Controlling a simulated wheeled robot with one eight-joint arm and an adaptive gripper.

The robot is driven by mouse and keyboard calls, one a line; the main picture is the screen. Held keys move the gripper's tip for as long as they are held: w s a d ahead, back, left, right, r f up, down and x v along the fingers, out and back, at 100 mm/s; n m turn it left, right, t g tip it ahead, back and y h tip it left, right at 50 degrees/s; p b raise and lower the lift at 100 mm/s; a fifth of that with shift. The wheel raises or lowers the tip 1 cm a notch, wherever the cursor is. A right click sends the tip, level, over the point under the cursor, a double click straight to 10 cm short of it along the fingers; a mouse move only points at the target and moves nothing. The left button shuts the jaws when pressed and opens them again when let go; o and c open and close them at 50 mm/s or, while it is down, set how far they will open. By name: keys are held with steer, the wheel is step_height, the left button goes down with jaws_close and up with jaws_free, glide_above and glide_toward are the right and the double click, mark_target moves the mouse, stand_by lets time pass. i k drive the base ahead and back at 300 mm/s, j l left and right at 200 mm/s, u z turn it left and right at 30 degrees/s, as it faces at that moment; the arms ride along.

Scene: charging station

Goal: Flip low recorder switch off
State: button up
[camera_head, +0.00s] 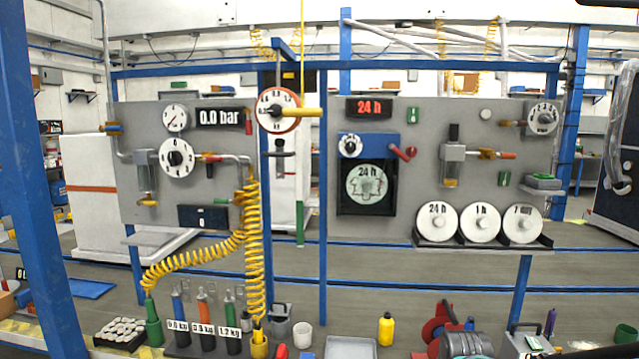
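The recorder (366,142) is on the right grey panel, with a blue top, a small white dial and a dark frame around a round pale chart (366,184) marked 24 h. A red-knobbed lever (403,153) sticks out at its right side. A small green switch plate (412,115) is above and right of the recorder. A second green plate (504,178) is lower, toward the panel's right. I cannot tell which of these is the low recorder switch, nor their positions. My gripper is not in view.
Three white discs (480,222) stand on a ledge under the right panel. Blue posts (323,190) frame the panels. A coiled yellow hose (252,250) hangs at the left panel. Bottles, cups and a red-and-grey machine (440,322) crowd the front bottom edge.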

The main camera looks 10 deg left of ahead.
mark_target(413, 113)
steer(key=j+z, duration=0.15)
steer(key=z, duration=0.65)
steer(key=j+z, duration=0.45)
steer(key=j, duration=0.35)
steer(key=k+j+z, duration=0.1)
steer(key=j+z, duration=0.35)
steer(key=j, duration=0.35)
steer(key=k+j, duration=0.1)
steer(key=j, duration=0.6)
steer(key=k+j, duration=0.15)
steer(key=j, duration=0.2)
